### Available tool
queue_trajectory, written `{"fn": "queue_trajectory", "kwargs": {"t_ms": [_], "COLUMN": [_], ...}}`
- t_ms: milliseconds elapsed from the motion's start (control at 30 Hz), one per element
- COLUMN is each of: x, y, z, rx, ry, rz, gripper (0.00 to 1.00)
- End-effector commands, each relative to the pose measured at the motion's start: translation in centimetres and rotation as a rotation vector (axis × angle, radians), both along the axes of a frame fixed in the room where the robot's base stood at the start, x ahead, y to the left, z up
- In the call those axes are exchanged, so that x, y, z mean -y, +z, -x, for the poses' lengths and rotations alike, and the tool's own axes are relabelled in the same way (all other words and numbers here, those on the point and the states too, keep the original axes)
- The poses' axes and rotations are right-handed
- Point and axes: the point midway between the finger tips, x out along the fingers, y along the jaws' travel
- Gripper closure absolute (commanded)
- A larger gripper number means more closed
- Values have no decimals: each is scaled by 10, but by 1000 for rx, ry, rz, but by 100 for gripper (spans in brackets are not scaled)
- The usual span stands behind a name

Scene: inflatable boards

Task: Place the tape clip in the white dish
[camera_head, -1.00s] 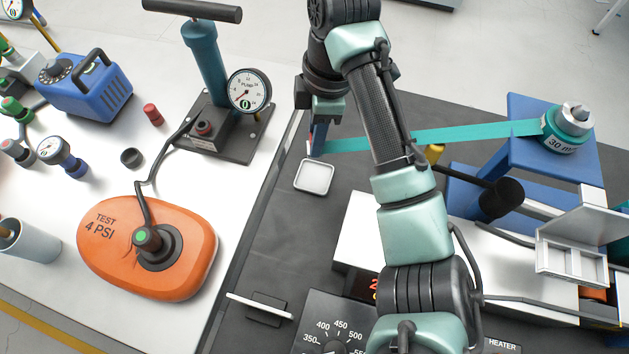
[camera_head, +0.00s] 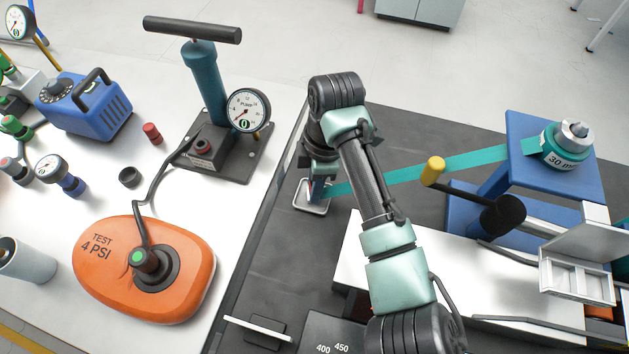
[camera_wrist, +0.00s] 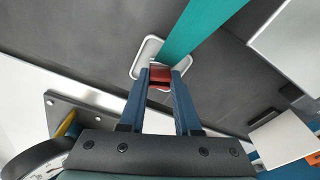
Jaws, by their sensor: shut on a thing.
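The tape clip (camera_wrist: 160,76) is a small dark red piece held between the blue fingers of my gripper (camera_wrist: 161,84) in the wrist view. The end of the teal tape (camera_wrist: 203,28) lies at the clip. My gripper (camera_head: 317,192) is shut on the clip and hangs over the small white dish (camera_head: 311,212). In the wrist view the dish rim (camera_wrist: 143,52) shows around and behind the clip. I cannot tell whether the clip touches the dish floor. My gripper hides part of the dish in the head view.
The tape runs right to a roll (camera_head: 566,150) on a blue stand (camera_head: 520,180). A yellow-tipped handle (camera_head: 433,170) stands close to the tape. A pump with gauge (camera_head: 215,120) and an orange inflated board (camera_head: 110,265) are on the left. Dark worktop around the dish is free.

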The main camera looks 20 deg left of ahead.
Motion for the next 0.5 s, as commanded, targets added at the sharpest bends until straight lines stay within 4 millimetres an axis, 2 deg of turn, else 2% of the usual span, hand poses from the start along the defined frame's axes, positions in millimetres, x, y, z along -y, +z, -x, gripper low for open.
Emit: {"fn": "queue_trajectory", "kwargs": {"t_ms": [100,133,267,500], "x": [0,0,0,0], "y": [-3,-2,-2,-2], "z": [0,0,0,0], "rx": [0,0,0,0], "ry": [0,0,0,0], "rz": [-1,0,0,0], "gripper": [100,63,40,39]}}
